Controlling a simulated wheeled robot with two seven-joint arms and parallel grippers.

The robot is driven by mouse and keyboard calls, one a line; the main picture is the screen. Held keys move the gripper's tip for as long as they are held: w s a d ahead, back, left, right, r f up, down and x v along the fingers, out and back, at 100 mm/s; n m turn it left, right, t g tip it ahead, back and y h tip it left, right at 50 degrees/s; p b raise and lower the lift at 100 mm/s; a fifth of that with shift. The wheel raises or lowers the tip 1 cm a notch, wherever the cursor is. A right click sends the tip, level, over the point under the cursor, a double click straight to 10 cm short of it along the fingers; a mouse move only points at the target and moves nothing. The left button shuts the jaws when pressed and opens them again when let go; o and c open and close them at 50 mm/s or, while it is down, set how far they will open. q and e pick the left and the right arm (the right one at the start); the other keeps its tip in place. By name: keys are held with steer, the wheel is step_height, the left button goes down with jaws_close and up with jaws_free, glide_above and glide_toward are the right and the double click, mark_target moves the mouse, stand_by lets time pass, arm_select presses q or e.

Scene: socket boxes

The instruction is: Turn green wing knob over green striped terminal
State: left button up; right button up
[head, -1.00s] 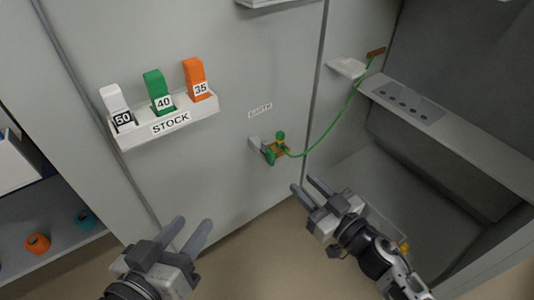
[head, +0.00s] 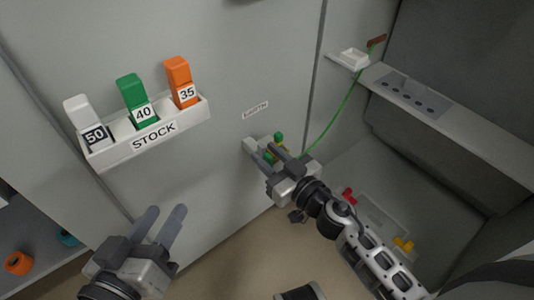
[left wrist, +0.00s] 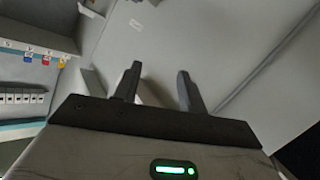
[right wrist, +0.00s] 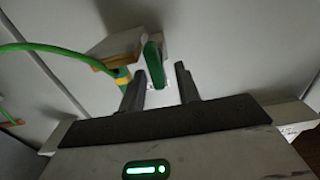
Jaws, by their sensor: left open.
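The green wing knob (right wrist: 154,62) stands out from a pale grey mount on the cabinet panel, under the EARTH label in the head view. In the right wrist view its near end lies just ahead of and between the fingertips, with no clear contact. Beside it is a green-and-yellow piece (right wrist: 122,78), seemingly the striped terminal, where the green cable ends. My right gripper (head: 263,152) is open at the knob and partly hides it in the head view. My left gripper (head: 167,210) is open and empty, in front of the panel below the stock rack.
The STOCK rack (head: 150,136) holds white, green and orange blocks on the panel's left. The green cable (head: 343,112) runs up right to a small white shelf (head: 350,59). A ledge (head: 460,118) and an open recess lie at right.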

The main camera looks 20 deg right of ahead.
jaws_close()
steer(key=shift+d+r+m+p, duration=0.15)
steer(key=shift+m+p, duration=0.15)
steer(key=shift+p, duration=0.2)
steer(key=m+p, duration=0.2)
steer(key=p, duration=0.1)
steer(key=shift+w+d+r+m, duration=0.1)
steer(key=shift+d+r+m, duration=0.05)
steer(key=shift+m, duration=0.25)
steer(key=shift+w+d+f+m+p, duration=0.1)
steer(key=shift+f+m+p, duration=0.1)
steer(key=shift+m+p, duration=0.4)
steer(key=shift+d+f+m+p, duration=0.1)
steer(key=shift+f+m+p, duration=0.1)
steer(key=shift+m+p, duration=0.35)
arm_select(q)
steer(key=a+f+g+y, duration=0.1)
steer(key=f+m+g+y, duration=0.1)
steer(key=f, duration=0.1)
steer(key=shift+s+a, duration=0.1)
steer(key=shift+a, duration=0.3)
steer(key=shift+r, duration=0.1)
arm_select(e)
jaws_free()
